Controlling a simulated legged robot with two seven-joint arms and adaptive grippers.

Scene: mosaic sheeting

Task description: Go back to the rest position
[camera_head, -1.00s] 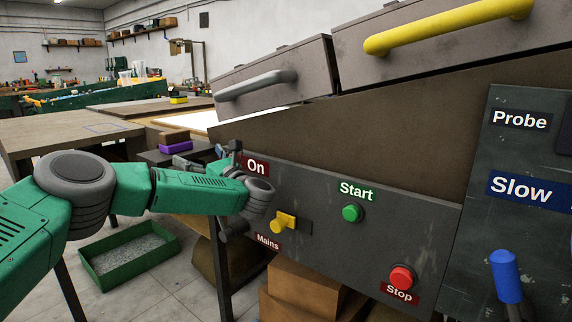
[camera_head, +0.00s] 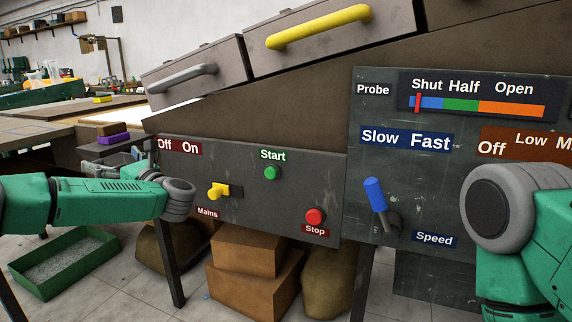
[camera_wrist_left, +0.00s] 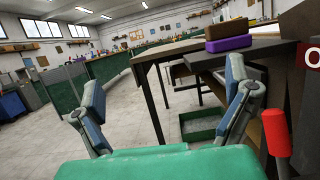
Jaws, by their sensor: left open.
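My left arm comes in from the left in the head view. My left gripper (camera_head: 150,148) is partly hidden behind its own wrist, near the Off end of the Mains label row. In the left wrist view the left gripper (camera_wrist_left: 165,78) has its two fingers spread wide with nothing between them. The yellow Mains switch (camera_head: 218,190) is just right of the left wrist, apart from the fingers. My right arm shows at the right edge, in front of the panel; its gripper is out of view.
The panel carries a green Start button (camera_head: 272,173), a red Stop button (camera_head: 315,216) and a blue Speed lever (camera_head: 375,195). A yellow handle (camera_head: 325,25) and a grey handle (camera_head: 183,77) are above. Cardboard boxes (camera_head: 250,285) and a green tray (camera_head: 62,262) are below.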

